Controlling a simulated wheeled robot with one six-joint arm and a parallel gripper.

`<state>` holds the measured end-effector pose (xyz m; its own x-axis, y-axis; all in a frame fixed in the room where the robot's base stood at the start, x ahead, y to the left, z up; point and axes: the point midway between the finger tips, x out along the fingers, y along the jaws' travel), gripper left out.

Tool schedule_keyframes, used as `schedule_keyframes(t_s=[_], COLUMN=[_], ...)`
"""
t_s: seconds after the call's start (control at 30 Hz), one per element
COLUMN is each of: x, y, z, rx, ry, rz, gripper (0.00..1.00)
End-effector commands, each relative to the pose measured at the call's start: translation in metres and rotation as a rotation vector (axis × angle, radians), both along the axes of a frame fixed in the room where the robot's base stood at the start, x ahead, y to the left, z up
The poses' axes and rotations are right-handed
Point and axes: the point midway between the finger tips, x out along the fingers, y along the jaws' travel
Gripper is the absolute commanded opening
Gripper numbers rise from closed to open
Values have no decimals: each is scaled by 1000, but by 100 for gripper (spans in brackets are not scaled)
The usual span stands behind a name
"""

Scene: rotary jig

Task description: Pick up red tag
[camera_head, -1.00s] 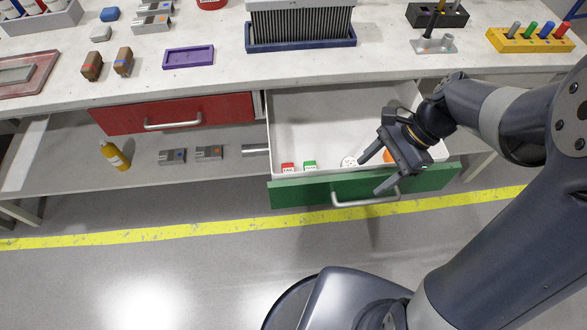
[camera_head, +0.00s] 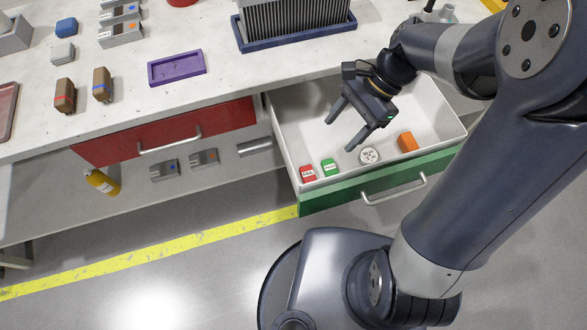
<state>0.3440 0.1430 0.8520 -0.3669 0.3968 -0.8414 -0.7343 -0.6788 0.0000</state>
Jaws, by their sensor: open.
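The red tag (camera_head: 307,174) lies in the front left corner of the open white-lined drawer (camera_head: 285,137) with the green front. It is small with a white label. A green tag (camera_head: 329,167) lies just to its right. My gripper (camera_head: 338,136) is over the drawer, up and to the right of the red tag in the picture. Its two fingers are apart with nothing between them, and they point down and left. The gripper is apart from the tags.
A round white disc (camera_head: 369,156) and an orange block (camera_head: 407,142) lie along the drawer's front. A shut red drawer (camera_head: 165,133) is to the left. The workbench top (camera_head: 215,90) overhangs behind, holding a purple tray (camera_head: 177,68) and a blue-based rack (camera_head: 297,36).

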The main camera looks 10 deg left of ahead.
Motion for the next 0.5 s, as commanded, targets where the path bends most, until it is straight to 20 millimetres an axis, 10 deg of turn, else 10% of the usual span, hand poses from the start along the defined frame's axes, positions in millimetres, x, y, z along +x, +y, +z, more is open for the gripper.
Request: schedule_keyframes(t_s=[0.5], x=[0], y=[0], z=[-63], rx=[0], ry=[0], rz=[0], gripper=[60])
